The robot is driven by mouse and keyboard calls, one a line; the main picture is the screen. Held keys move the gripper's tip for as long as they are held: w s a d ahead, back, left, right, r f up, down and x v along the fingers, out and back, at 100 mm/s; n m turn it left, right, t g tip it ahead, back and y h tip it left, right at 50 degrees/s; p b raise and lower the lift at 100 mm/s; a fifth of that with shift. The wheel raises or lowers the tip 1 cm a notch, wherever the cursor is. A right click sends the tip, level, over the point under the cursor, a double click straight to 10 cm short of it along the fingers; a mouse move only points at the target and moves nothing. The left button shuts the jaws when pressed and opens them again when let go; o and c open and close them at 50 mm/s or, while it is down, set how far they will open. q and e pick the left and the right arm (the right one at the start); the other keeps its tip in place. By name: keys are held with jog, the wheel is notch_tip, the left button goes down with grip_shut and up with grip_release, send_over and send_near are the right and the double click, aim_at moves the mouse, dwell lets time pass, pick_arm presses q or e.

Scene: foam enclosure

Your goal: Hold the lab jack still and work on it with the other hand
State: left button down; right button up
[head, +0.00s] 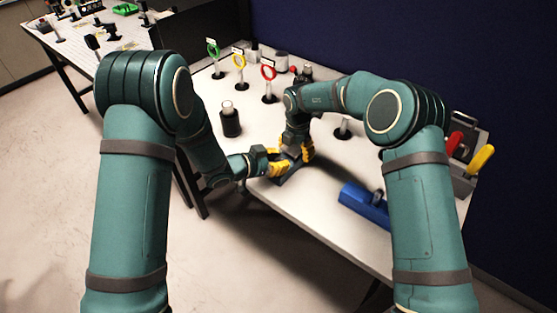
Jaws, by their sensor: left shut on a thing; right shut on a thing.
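The lab jack (289,176) is a small dark grey device on the white table, near its front edge, mostly hidden by my grippers. My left gripper (277,168), with yellow fingers, comes in from the left and is shut on the lab jack low on its left side. My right gripper (297,155), also with yellow fingers, reaches down from above and is shut on the upper part of the jack. The exact contact of the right fingers is hidden.
On the white table (330,195) stand a dark cylinder (231,122) and green, yellow and red ring stands (269,74) behind. A blue block (365,204) lies right of the jack. A grey holder with red and yellow handles (480,158) stands at the right edge.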

pick_arm(q)
jog(key=shift+d+m+g+h, duration=0.1)
jog(key=shift+m+g+h, duration=0.2)
jog(key=shift+m+g, duration=0.2)
jog(key=shift+m+g+h, duration=0.8)
jog(key=shift+m+g, duration=1)
jog(key=shift+g, duration=0.2)
jog(key=c, duration=0.7)
grip_release()
jog(key=shift+c, duration=0.2)
jog(key=shift+a+r, duration=0.25)
jog(key=shift+a, duration=0.35)
jog(key=v, duration=1)
jog(key=shift+s+a+r, duration=0.2)
jog(key=shift+a, duration=0.1)
jog(key=shift+o, duration=0.2)
